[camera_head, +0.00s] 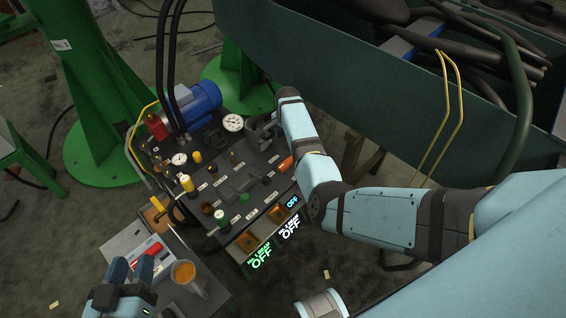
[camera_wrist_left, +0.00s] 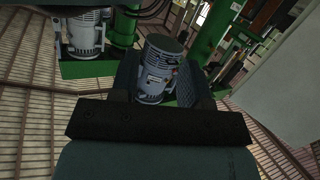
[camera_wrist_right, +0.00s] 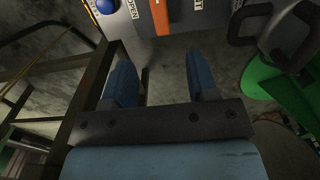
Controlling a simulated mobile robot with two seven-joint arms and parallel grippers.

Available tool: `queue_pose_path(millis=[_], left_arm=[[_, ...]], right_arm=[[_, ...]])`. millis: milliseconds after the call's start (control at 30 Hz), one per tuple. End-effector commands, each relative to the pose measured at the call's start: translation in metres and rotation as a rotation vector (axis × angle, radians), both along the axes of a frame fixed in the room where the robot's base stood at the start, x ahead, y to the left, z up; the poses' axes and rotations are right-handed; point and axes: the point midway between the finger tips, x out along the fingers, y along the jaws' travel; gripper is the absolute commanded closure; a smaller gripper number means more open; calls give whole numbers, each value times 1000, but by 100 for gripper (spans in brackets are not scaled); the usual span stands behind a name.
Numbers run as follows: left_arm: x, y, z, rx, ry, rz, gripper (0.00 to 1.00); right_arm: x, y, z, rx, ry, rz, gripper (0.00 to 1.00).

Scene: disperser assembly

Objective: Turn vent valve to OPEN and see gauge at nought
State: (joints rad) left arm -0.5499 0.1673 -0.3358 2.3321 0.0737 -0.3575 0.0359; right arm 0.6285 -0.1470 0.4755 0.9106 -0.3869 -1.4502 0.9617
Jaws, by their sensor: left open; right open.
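An orange lever (camera_head: 286,163) sits at the right edge of the black panel; in the right wrist view the orange lever (camera_wrist_right: 160,16) stands between two labels, the left one partly reading OPEN. Its exact setting is unclear. A larger white gauge (camera_head: 233,123) is at the panel's back edge and a smaller gauge (camera_head: 179,158) at its left; their readings are too small to tell. My right gripper (camera_wrist_right: 165,85) is open and empty, short of the lever; my arm hides it in the head view. My left gripper (camera_head: 130,270) is open and empty at the lower left.
A switch box (camera_head: 142,252) with a red switch and an orange-filled mug (camera_head: 187,274) are near my left gripper. A dark handle (camera_wrist_right: 268,28) is right of the orange lever. A blue motor (camera_head: 195,103) stands behind the panel. A dark green bin (camera_head: 345,70) is at the right.

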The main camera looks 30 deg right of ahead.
Motion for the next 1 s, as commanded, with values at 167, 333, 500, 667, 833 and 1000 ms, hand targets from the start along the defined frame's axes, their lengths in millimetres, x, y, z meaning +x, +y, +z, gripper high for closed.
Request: queue_pose_path(millis=[167,333,500,667,833,1000], left_arm=[[3,-5,12,-37,-62,-12,57],[4,-16,37,-114,-185,-38,57],[0,-25,61,-198,-304,-71,57],[2,-27,45,-183,-253,-88,57],[3,-28,33,-164,-208,-98,57],[3,-28,30,-159,-193,-102,57]], right_arm=[[0,1,-20,2,4,-1,47],[0,0,-57,1,3,-2,47],[0,0,-94,1,3,-1,47],[0,0,-120,0,1,0,47],[0,0,-134,-1,1,-1,47],[0,0,-137,0,1,-1,47]])
